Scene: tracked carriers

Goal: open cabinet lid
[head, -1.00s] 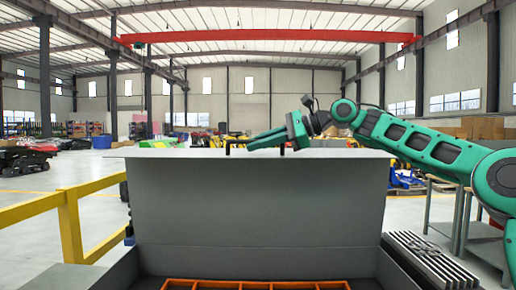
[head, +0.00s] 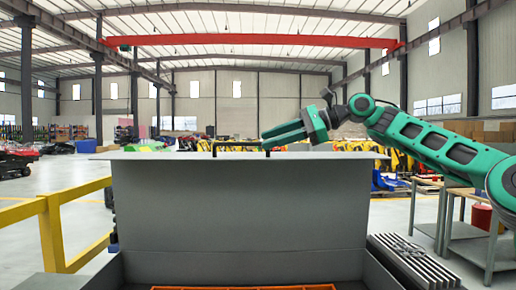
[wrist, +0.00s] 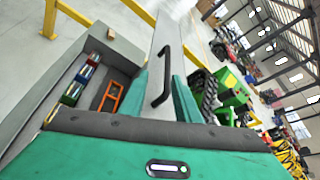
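The grey cabinet lid (head: 240,200) stands raised and near upright in the head view, above the cabinet body. Its black bar handle (head: 230,144) is at the top edge and also shows in the wrist view (wrist: 166,85). My gripper (head: 266,139) is at the right end of the handle in the head view. In the wrist view its two green fingers (wrist: 160,88) are apart, with the handle seen between them and no clear contact. The lid's edge shows beyond the handle in the wrist view (wrist: 172,35).
Inside the cabinet is an orange tray (wrist: 119,89); coloured items (wrist: 75,85) lie beside it in the wrist view. A yellow railing (head: 52,230) stands at the left. Grey tables (head: 470,245) stand at the right. Open floor lies behind the railing.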

